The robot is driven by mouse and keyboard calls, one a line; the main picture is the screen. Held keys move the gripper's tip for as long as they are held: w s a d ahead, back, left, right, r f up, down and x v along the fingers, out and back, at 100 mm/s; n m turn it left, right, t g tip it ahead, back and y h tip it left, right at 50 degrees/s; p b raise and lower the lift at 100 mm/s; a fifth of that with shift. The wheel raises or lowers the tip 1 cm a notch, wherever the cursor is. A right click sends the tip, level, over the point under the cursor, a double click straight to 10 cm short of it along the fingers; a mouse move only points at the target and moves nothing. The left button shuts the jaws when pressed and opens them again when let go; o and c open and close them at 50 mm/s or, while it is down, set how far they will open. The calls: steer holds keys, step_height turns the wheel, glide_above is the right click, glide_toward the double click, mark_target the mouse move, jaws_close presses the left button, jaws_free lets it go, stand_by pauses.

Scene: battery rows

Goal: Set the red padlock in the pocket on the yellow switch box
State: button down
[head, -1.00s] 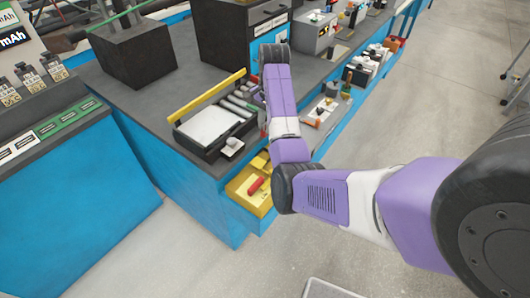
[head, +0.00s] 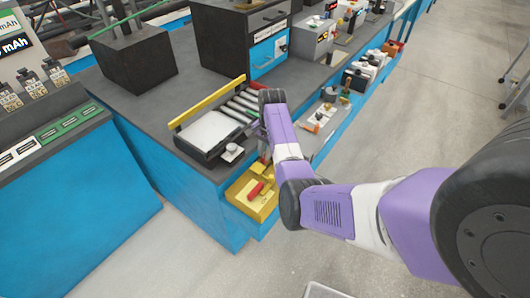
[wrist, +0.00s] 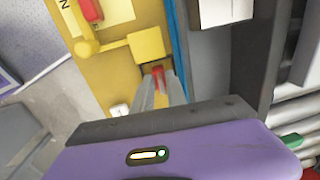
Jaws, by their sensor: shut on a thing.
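The yellow switch box (head: 240,204) sits low at the bench's front corner in the head view, with a red lever (head: 256,190) on it. In the wrist view its yellow face (wrist: 105,78) fills the upper left, with the red lever (wrist: 90,10) and a raised yellow block (wrist: 147,45) that may be the pocket. My gripper (wrist: 159,86) is shut on the red padlock (wrist: 157,72), a small red piece at the fingertips just below that block. The fingers hide most of the padlock. I cannot tell whether it touches the box.
A black tray with a white panel (head: 209,131) and rollers stands on the bench behind the box. A small white piece (wrist: 119,110) lies near the fingers. A shelf with small parts (head: 318,121) runs to the right. The floor in front is clear.

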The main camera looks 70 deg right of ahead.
steer(key=shift+f, duration=0.1)
steer(key=c, duration=1.3)
jaws_free()
steer(key=shift+c, duration=0.2)
step_height(320, 180, up, 12)
steer(key=s+b, duration=0.1)
steer(key=shift+s+a, duration=0.15)
